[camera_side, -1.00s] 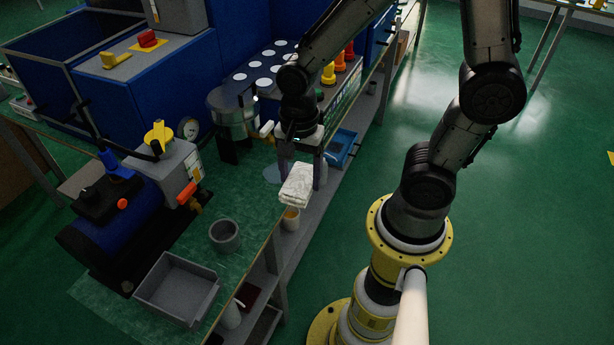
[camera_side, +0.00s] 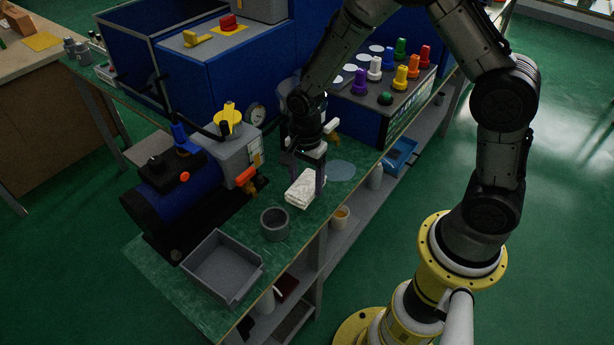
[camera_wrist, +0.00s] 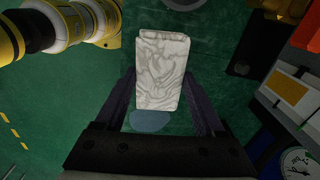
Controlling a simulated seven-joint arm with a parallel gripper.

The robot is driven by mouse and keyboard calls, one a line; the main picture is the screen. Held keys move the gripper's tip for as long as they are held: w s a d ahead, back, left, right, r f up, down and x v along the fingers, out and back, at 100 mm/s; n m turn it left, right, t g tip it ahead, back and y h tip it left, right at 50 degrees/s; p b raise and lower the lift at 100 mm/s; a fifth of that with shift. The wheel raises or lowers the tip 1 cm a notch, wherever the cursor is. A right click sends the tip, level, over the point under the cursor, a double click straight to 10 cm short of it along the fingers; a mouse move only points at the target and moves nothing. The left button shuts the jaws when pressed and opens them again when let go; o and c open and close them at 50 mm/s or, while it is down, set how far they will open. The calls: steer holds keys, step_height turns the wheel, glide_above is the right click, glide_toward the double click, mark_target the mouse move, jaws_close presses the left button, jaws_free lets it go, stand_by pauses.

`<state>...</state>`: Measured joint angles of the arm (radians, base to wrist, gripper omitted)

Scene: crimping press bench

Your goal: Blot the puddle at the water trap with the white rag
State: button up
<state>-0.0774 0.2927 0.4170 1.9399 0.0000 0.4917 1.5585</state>
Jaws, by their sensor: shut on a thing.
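The white rag (camera_side: 303,189), a folded, faintly patterned block, is held between the two fingers of my gripper (camera_side: 306,176). In the wrist view the rag (camera_wrist: 160,70) reaches out past the fingertips. The side view shows it low over the green bench top; I cannot tell whether it touches. The puddle (camera_side: 341,170), a flat blue-grey round patch, lies just right of the rag in the side view. In the wrist view the puddle (camera_wrist: 150,121) shows between the fingers, partly covered by the rag. The water trap is mostly hidden behind my gripper.
A dark grey cup (camera_side: 274,224) and a grey open bin (camera_side: 222,268) stand left of the rag. The blue compressor (camera_side: 178,190) and a gauge (camera_side: 256,115) are behind. A panel with coloured knobs (camera_side: 385,98) stands beyond the puddle. The bench's front edge is close.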

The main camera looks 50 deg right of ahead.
steer(key=shift+f, duration=1.9)
steer(key=shift+f, duration=0.55)
steer(key=o, duration=0.9)
steer(key=shift+r, duration=0.25)
steer(key=c, duration=1)
steer(key=o, duration=1)
